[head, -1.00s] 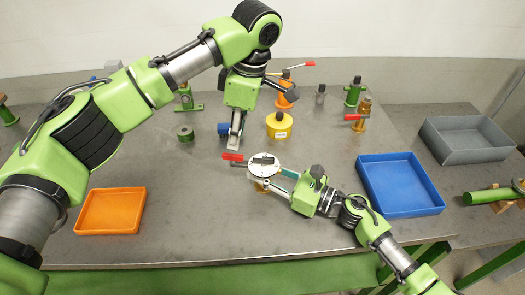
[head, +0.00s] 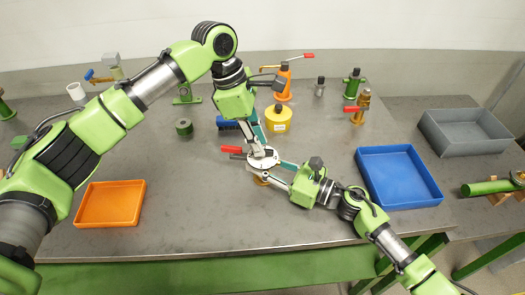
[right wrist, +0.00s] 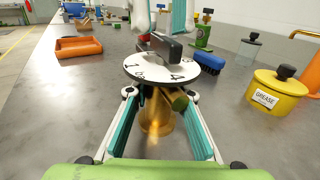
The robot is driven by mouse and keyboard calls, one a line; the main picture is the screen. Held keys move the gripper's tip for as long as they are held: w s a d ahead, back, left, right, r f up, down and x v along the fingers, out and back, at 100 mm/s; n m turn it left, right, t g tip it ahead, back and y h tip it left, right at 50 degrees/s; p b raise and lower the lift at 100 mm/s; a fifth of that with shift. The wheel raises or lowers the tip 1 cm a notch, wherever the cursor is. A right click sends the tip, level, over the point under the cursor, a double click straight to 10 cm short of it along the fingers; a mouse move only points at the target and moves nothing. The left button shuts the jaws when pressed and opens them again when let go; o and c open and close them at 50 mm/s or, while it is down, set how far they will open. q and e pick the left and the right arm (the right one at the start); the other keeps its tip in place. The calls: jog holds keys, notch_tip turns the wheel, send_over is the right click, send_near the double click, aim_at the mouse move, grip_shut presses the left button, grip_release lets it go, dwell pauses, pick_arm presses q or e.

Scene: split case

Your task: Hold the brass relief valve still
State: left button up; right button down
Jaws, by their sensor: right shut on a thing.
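The brass relief valve (right wrist: 157,118) stands upright on the bench, with a white numbered dial (right wrist: 160,68) on top. A black lever (right wrist: 165,47) crosses the dial, and its red grip (head: 231,149) points left in the head view. My right gripper (right wrist: 160,95) is shut on the brass body just below the dial; it also shows in the head view (head: 277,173). My left gripper (head: 259,149) points down over the dial. In the right wrist view its fingers stand apart around the lever's top; whether they touch it cannot be told. The far side of the body is hidden.
A yellow grease pot (head: 278,119) and a blue brush (head: 228,124) stand close behind the valve. An orange tray (head: 108,224) lies at left, a blue tray (head: 398,204) at right. A grey bin (head: 465,155) is farther right. The front middle bench is clear.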

pick_arm(q)
jog(key=shift+d+f, duration=0.2)
jog(key=shift+f, duration=0.45)
jog(key=shift+c, duration=0.4)
grip_shut()
